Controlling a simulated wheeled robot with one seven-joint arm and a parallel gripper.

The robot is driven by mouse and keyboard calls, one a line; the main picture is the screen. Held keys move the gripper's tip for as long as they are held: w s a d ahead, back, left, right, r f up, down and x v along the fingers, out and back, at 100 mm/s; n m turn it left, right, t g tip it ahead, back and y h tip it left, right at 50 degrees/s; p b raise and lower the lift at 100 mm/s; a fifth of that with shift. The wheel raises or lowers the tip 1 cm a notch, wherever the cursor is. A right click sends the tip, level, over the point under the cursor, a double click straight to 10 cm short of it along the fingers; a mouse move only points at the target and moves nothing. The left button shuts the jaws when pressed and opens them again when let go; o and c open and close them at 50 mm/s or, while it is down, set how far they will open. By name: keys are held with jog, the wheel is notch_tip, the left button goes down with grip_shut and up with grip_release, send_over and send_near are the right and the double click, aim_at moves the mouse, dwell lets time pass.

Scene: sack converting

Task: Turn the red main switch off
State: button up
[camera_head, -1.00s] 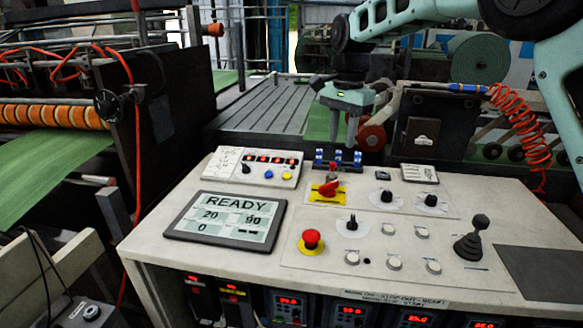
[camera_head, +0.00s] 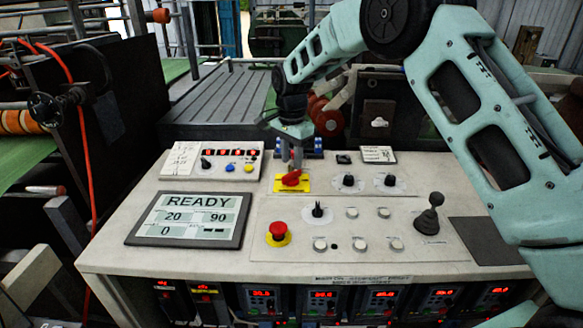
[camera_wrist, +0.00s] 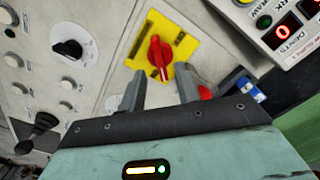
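The red main switch (camera_head: 292,178) is a red rotary handle on a yellow plate (camera_head: 305,187) near the back middle of the control panel. It also shows in the wrist view (camera_wrist: 160,57), where its handle lies along the up-down direction of the picture. My gripper (camera_head: 291,164) is directly above the switch, fingers pointing down. I cannot tell whether the fingertips touch the plate.
A red emergency button (camera_head: 278,231) and a READY display (camera_head: 188,219) lie in front. Blue parts (camera_head: 313,146) stand close behind the switch. Black knobs (camera_head: 348,181) sit to its right, and a joystick (camera_head: 430,215) farther right. A small indicator box (camera_head: 218,160) is on the left.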

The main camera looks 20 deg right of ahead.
aim_at(292, 172)
jog(key=shift+f+p, duration=0.3)
jog(key=shift+f, duration=1.85)
jog(key=shift+c, duration=0.3)
grip_shut()
